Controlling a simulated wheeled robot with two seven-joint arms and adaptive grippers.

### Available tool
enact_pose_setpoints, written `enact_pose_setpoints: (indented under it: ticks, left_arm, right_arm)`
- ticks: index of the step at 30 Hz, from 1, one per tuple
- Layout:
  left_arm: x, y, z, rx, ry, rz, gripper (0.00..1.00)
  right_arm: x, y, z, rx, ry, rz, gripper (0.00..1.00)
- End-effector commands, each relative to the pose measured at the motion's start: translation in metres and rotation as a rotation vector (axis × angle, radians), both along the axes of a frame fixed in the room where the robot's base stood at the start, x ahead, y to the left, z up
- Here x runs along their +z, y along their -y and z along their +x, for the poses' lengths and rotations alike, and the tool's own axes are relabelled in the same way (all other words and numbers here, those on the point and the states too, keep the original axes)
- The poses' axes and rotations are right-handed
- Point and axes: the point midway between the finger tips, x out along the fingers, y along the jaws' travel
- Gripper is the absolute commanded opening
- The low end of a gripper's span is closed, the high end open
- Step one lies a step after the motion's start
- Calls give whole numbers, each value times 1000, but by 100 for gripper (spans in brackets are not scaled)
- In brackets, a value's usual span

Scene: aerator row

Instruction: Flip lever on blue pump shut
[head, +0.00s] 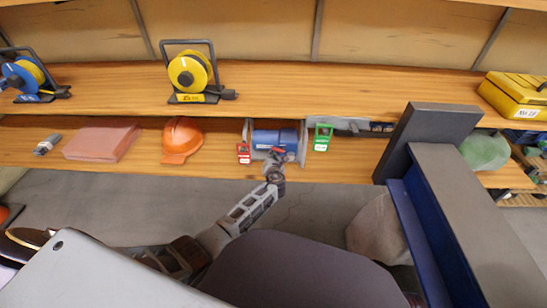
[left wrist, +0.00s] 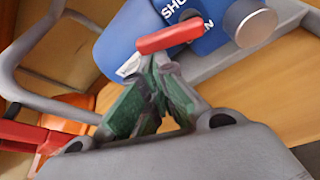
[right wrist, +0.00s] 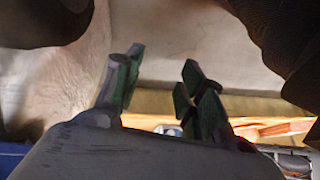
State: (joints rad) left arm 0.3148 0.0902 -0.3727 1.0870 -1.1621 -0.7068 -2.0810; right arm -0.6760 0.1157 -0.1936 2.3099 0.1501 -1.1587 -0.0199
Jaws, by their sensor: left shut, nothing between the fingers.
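The blue pump (head: 275,138) lies in a grey frame on the lower wooden shelf. In the left wrist view the pump's blue body (left wrist: 134,38) carries a red-handled lever (left wrist: 170,38) beside partly hidden white lettering, "SHU" above and "N" below. My left gripper (head: 276,163) is at the pump's front. It also shows in the left wrist view (left wrist: 155,62), its fingertips together with nothing between them, right at the lever's metal end; I cannot tell whether they touch it. My right gripper (right wrist: 158,75) is open and empty, away from the pump.
A red tag (head: 243,153) and a green tag (head: 322,138) flank the pump. An orange helmet (head: 182,138) and a folded pink cloth (head: 101,142) lie left of it. The upper shelf holds a yellow reel (head: 189,72) and a yellow case (head: 515,96).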

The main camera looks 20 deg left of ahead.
Motion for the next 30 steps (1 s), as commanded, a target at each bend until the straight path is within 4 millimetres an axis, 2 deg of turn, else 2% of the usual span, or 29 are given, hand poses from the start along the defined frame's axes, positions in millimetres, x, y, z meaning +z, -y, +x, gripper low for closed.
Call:
enact_pose_setpoints:
  ticks: [1,9,22,30]
  left_arm:
    - [4,-2,1,0,-5,17,0]
    - [9,-5,1,0,-32,112,0]
    - [16,-5,0,1,-75,258,0]
    - [22,-4,1,0,-106,370,0]
  right_arm:
    - [10,1,0,3,-7,-8,40]
    - [41,11,-5,14,-53,-59,40]
    - [78,24,-12,17,-108,-119,40]
    - [63,26,-11,15,-136,-132,40]
